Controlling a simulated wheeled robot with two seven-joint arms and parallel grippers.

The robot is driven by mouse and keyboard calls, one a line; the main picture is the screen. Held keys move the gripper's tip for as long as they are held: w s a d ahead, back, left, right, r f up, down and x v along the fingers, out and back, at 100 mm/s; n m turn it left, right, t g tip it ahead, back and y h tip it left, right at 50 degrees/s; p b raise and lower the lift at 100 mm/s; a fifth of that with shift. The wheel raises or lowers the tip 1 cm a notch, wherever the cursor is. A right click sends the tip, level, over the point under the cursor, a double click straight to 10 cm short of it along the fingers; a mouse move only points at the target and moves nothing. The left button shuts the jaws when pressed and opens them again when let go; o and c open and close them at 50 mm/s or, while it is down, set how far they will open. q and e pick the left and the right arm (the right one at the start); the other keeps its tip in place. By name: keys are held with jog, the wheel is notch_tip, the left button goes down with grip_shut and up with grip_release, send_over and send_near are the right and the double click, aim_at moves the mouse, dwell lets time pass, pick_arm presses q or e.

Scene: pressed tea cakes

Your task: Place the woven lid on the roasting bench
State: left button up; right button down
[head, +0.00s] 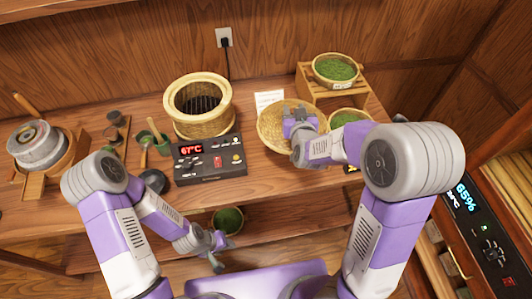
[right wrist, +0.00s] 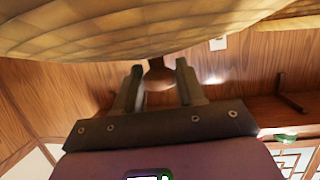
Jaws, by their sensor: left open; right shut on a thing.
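The round woven lid (head: 271,124) is over the right part of the wooden roasting bench (head: 258,172), right of the woven roasting basket (head: 200,128). My right gripper (head: 298,117) is over it, shut on its brown knob. In the right wrist view the knob (right wrist: 159,74) sits between the two fingers (right wrist: 160,85), and the lid's pale weave (right wrist: 140,32) fills the top. I cannot tell whether the lid touches the bench. The basket is uncovered, its dark grille showing. My left gripper (head: 218,250) is open and empty, low in front of the bench.
A control box (head: 210,172) reading 67°C stands before the basket. Green-filled bowls stand right of the lid (head: 348,117), on a wooden stand (head: 335,67) and on the lower shelf (head: 229,220). Tools and a grey-topped device (head: 38,145) occupy the left. A white card (head: 268,98) lies behind the lid.

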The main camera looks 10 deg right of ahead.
aim_at(292, 108)
jog(key=w+m+h+b, duration=0.1)
jog(key=b, duration=0.1)
jog(key=w+f+m+h+b, duration=0.1)
jog(key=h+b, duration=0.1)
jog(key=w+m+g+h+b, duration=0.1)
jog(key=m+h+b, duration=0.1)
jog(key=shift+f, duration=0.4)
jog(key=f+m+g+h+b, duration=0.1)
jog(key=s+a+f+m+h+b, duration=0.1)
jog(key=b, duration=0.1)
jog(key=a+f+m+g+h+b, duration=0.1)
jog(key=shift+s+f+m+g+h, duration=0.3)
jog(key=shift+s+h, duration=0.05)
jog(key=shift+h, duration=0.05)
jog(key=shift+s+a+f+b, duration=0.15)
jog(key=shift+s+f+b, duration=0.1)
jog(key=shift+b, duration=0.2)
jog(key=shift+f, duration=0.35)
notch_tip(292, 108, down, 9)
jog(key=b, duration=0.5)
jog(key=shift+f, duration=0.2)
jog(key=shift+r, duration=0.1)
jog(key=c, duration=0.7)
grip_release()
